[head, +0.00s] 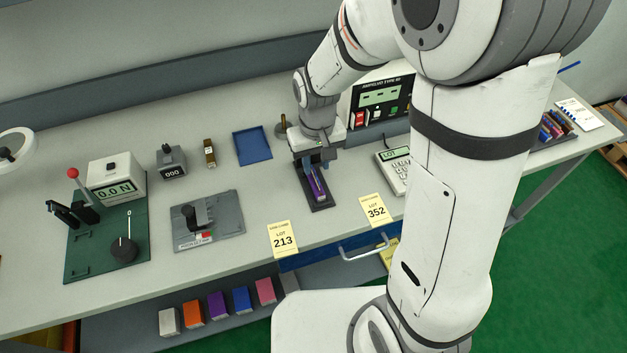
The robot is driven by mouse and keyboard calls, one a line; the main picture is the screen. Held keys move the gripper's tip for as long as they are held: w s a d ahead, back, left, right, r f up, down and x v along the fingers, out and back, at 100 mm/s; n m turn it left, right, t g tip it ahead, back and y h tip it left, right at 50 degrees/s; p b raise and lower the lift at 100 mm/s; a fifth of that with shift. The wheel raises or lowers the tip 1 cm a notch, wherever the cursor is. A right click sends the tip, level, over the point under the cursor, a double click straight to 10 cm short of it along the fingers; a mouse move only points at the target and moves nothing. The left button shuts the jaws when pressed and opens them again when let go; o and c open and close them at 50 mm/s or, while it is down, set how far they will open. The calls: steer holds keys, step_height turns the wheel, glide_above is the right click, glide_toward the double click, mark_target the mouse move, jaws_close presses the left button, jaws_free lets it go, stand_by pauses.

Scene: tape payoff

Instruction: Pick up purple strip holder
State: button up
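A slim purple strip holder (318,186) is on a small dark base (322,206) near the middle of the bench. My gripper (315,166) points down at its upper end, and the dark fingers overlap it in the picture. The fingers are small and partly hidden by the gripper body, so I cannot tell whether they are closed on the holder or only around it.
Yellow lot cards 213 (283,239) and 352 (375,210) lie near the front edge. A blue tray (252,146) and a grey fixture (229,234) are to the left. A keypad device (395,172) and the amplifier box (372,101) are to the right.

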mark_target(315, 173)
step_height(315, 173, down, 5)
steer(key=shift+w+a+r+p, duration=0.1)
steer(key=shift+p, duration=0.35)
jaws_close()
